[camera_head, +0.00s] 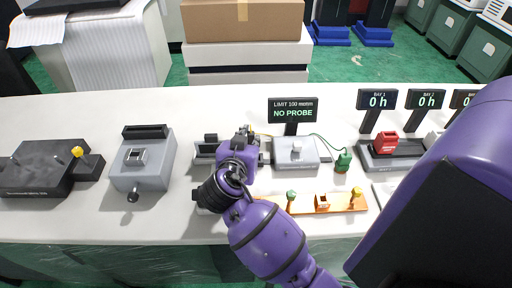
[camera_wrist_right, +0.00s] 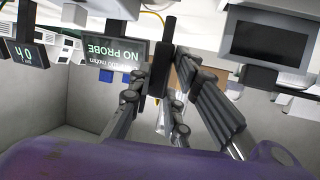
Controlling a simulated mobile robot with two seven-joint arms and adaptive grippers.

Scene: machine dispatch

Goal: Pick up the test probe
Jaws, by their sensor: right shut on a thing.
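My right gripper (camera_head: 243,145) is over the middle of the white bench, just left of the grey meter box. In the right wrist view its fingers (camera_wrist_right: 160,88) are shut on a slim black piece (camera_wrist_right: 159,68), which I take to be the test probe. In the head view the gripper mostly hides it. A thin yellow-green cable runs from near the fingertips toward a green block (camera_head: 343,161) at the right. The meter display (camera_head: 292,109) reads "NO PROBE" and also shows in the wrist view (camera_wrist_right: 116,50). My left gripper is not in view.
A meter box (camera_head: 297,153) stands right of the gripper. An orange rack (camera_head: 338,204) with small coloured pieces lies in front. A grey fixture (camera_head: 143,170) and a dark block (camera_head: 40,170) are at left. Bay displays (camera_head: 378,100) and a red block (camera_head: 385,142) are at right.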

